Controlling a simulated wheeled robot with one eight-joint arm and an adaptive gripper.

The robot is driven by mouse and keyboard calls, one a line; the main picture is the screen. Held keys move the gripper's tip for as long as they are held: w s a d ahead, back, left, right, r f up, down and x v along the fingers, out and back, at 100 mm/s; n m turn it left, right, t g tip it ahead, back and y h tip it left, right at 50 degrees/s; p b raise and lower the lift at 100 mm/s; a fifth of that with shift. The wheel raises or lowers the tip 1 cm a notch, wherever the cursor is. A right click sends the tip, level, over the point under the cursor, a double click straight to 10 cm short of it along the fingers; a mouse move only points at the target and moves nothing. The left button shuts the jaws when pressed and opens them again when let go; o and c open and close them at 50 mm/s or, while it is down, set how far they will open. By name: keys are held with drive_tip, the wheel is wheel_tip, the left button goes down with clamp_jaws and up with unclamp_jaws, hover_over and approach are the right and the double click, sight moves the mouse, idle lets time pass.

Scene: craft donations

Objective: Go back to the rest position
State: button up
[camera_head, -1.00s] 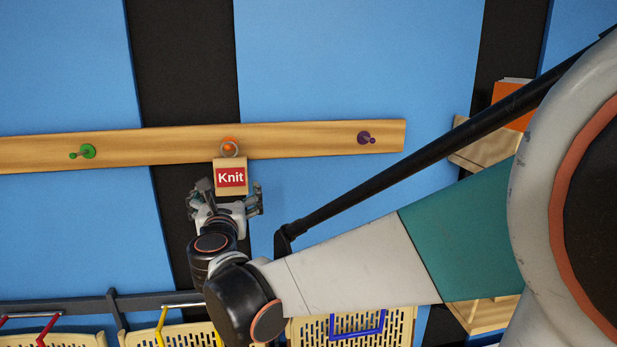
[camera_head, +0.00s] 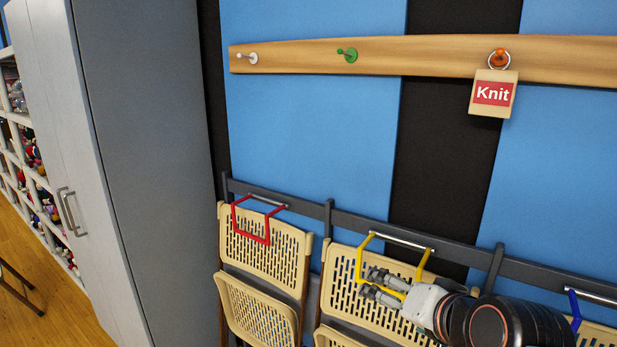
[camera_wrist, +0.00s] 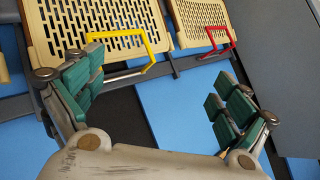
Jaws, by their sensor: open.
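My gripper (camera_head: 382,287) is low in the head view, in front of the folded chair with the yellow handle. In the wrist view my gripper (camera_wrist: 160,98) has its green-padded fingers spread wide with nothing between them. A wooden tag reading "Knit" (camera_head: 492,94) hangs by a ring from the orange peg (camera_head: 499,58) on the wall rail. The tag is above and to the right of my gripper, well apart from it.
The wooden rail (camera_head: 430,55) also bears a green peg (camera_head: 348,55) and a white peg (camera_head: 249,58), both bare. Folded chairs with a red handle (camera_head: 266,228) and a yellow handle (camera_head: 359,262) hang below. A grey cabinet (camera_head: 150,150) stands at the left.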

drive_tip(key=s+d+f+n+g+h+b, duration=0.2)
drive_tip(key=s+d+f+n+g+b, duration=0.1)
drive_tip(key=s+f, duration=0.5)
wheel_tip(320, 180, down, 4)
drive_tip(key=shift+s+d+r+n+g+b, duration=0.25)
drive_tip(key=shift+d+n+g+b, duration=0.3)
drive_tip(key=shift+n, duration=0.65)
drive_tip(key=shift+d+t, duration=0.1)
drive_tip(key=shift+t, duration=0.15)
